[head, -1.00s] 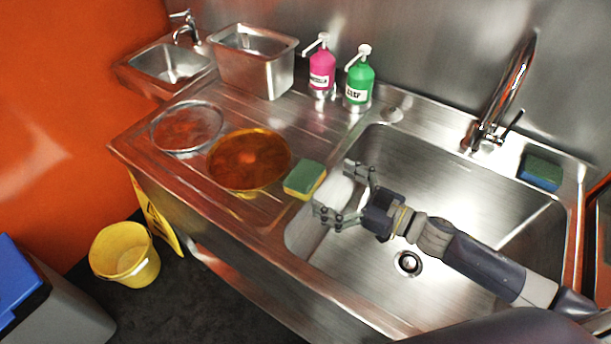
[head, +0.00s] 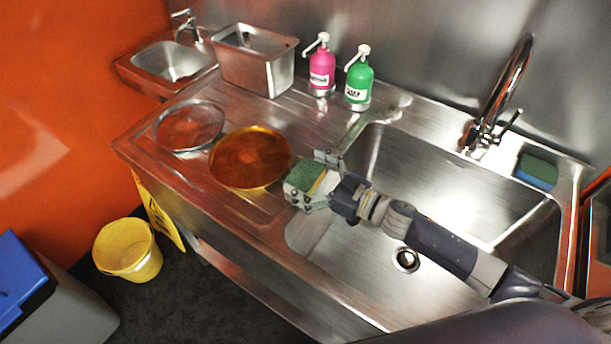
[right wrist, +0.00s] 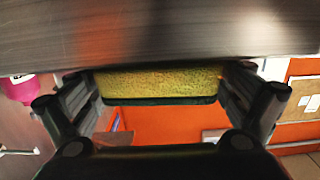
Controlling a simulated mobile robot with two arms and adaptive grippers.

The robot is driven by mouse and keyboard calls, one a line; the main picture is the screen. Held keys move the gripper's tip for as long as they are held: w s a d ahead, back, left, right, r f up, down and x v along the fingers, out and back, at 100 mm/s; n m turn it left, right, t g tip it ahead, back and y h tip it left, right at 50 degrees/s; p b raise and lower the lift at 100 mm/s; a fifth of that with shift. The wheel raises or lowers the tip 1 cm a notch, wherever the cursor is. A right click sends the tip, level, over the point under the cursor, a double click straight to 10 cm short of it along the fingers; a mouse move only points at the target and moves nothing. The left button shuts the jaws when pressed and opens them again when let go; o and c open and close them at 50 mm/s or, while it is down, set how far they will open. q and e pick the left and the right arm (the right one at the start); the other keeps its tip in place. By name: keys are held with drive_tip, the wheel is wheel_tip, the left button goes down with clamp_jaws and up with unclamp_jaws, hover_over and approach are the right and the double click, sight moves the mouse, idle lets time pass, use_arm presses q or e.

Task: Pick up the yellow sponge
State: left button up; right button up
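The yellow sponge (head: 305,176), with a green top, lies on the drainboard beside the sink's left edge. My right gripper (head: 314,181) is at it, with one finger on the far side and one on the near side. In the right wrist view the sponge's yellow face (right wrist: 160,83) sits between the spread fingers (right wrist: 160,92). The fingers are close to its ends; whether they touch it is hard to tell. The gripper partly hides the sponge in the head view. My left gripper is not in view.
An amber round plate (head: 250,158) lies just left of the sponge, with a clear round dish (head: 188,126) beyond. Pink (head: 321,72) and green (head: 359,82) pump bottles stand behind. A green-and-blue sponge (head: 537,171) is at the sink's right. The sink basin (head: 440,190) is empty.

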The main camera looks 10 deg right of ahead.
drive_tip(key=c, duration=0.4)
